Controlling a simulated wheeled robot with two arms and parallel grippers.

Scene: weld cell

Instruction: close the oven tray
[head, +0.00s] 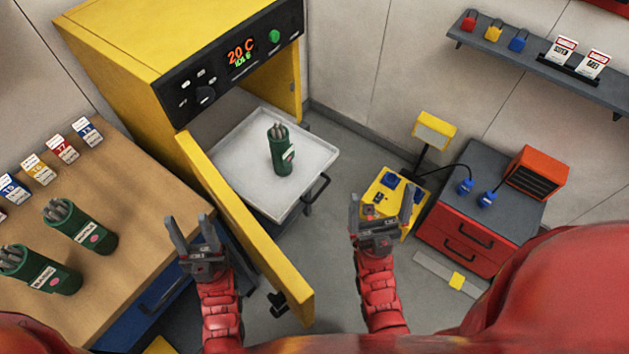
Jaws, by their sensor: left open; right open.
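The yellow oven (125,45) stands at the back left, and its display reads 20 C. Its yellow door (245,230) is swung open toward me. The grey oven tray (300,160) is pulled out of the oven, with a dark handle (317,190) at its front right. A green canister of rods (281,152) stands upright on the tray. My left gripper (193,225) is open and empty, left of the open door, near the workbench edge. My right gripper (381,205) is open and empty, to the right of the tray and apart from its handle.
A wooden workbench (130,190) at left holds two green canisters and several labelled cards. A red drawer cabinet (465,238) with an orange box (538,172) stands at right. A yellow stand (395,180) is behind my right gripper. Bare floor (335,255) lies between door and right arm.

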